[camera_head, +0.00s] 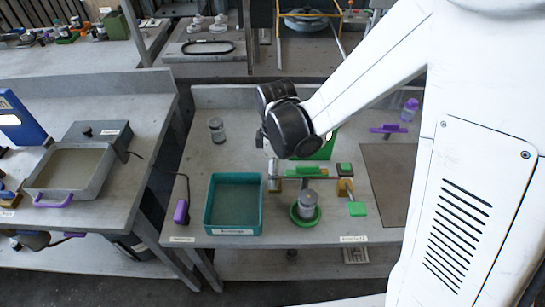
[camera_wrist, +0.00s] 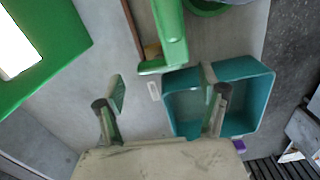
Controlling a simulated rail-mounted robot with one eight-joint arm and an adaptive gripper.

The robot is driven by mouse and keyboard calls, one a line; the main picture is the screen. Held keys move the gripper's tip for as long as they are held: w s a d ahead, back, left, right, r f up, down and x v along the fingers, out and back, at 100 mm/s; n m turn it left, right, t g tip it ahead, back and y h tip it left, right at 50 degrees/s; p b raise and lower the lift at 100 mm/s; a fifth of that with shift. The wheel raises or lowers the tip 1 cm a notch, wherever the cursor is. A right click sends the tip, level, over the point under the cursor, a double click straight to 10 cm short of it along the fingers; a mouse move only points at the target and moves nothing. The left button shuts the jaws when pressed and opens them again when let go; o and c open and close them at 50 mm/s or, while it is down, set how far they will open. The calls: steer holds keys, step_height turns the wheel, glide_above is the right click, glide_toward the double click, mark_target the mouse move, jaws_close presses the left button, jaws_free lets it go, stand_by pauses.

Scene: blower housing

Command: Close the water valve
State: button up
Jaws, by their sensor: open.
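A pipe assembly (camera_head: 322,179) with green parts lies across the middle of the right workbench. A green bar-shaped handle (camera_head: 305,171) sits at its left part, and a green square piece (camera_head: 357,208) shows at its right. I cannot tell for sure which green part is the water valve's handle. In the wrist view a long green handle (camera_wrist: 171,35) with a brass-coloured fitting (camera_wrist: 152,51) is at the top centre, ahead of my gripper. My gripper (camera_wrist: 162,86) is open and empty, its two fingers spread, apart from the handle. In the head view my arm mostly hides it.
A teal tray (camera_head: 209,222) is left of the pipe; it also shows in the wrist view (camera_wrist: 268,95). A jar (camera_head: 310,201) stands in a green dish (camera_head: 294,217). A green box (camera_head: 326,150) is behind the pipe. A grey plate (camera_head: 385,170) lies right.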

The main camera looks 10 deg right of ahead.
steer(key=shift+f, duration=1.75)
steer(key=c, duration=1.2)
steer(key=shift+o, duration=0.2)
steer(key=shift+f+m+b, duration=0.15)
steer(key=shift+m+b, duration=0.65)
steer(key=shift+b, duration=0.05)
steer(key=m+b, duration=0.1)
steer(key=m, duration=0.2)
steer(key=shift+b, duration=0.3)
steer(key=o, duration=1.2)
steer(key=shift+c, duration=0.2)
